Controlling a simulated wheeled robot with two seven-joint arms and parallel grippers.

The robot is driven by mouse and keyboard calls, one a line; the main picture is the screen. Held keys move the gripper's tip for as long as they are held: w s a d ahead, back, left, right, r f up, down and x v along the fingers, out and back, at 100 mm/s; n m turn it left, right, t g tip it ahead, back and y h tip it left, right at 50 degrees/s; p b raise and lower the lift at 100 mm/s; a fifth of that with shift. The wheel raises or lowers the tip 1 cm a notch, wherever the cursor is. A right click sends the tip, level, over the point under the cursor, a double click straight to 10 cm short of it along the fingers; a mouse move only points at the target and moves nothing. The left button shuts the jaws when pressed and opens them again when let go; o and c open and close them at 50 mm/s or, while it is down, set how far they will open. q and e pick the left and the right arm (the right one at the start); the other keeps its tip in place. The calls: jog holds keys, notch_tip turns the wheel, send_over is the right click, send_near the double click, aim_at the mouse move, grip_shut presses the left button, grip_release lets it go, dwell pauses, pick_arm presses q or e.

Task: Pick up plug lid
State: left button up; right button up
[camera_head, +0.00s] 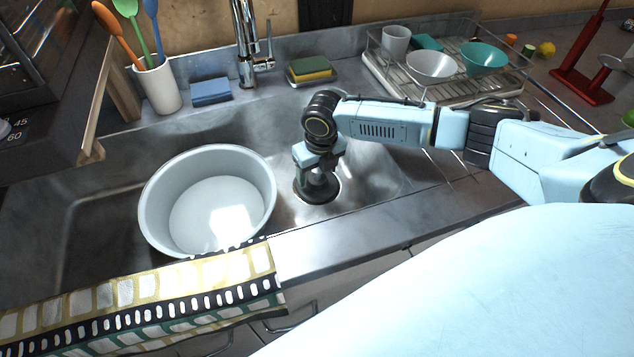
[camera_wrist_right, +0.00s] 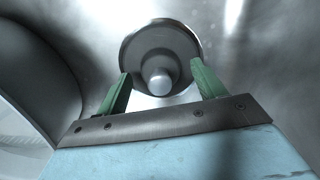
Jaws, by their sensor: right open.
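The plug lid (camera_wrist_right: 160,50) is a round, dark metal disc with a pale knob in its middle. In the wrist view it lies ahead of my right gripper (camera_wrist_right: 162,88), whose two green fingers are spread, one to each side of the knob. In the head view the right gripper (camera_head: 318,187) points down over the drain area of the sink, and the plug lid (camera_head: 327,196) shows only in part beneath it. Whether the fingers touch the knob cannot be told. My left gripper is not in view.
A large white basin (camera_head: 207,200) stands in the sink left of my right gripper. A striped towel (camera_head: 140,305) hangs over the front edge. The faucet (camera_head: 250,45) and sponges are behind. A dish rack (camera_head: 440,80) with bowls stands at back right.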

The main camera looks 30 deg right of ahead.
jog(key=c, duration=1.1)
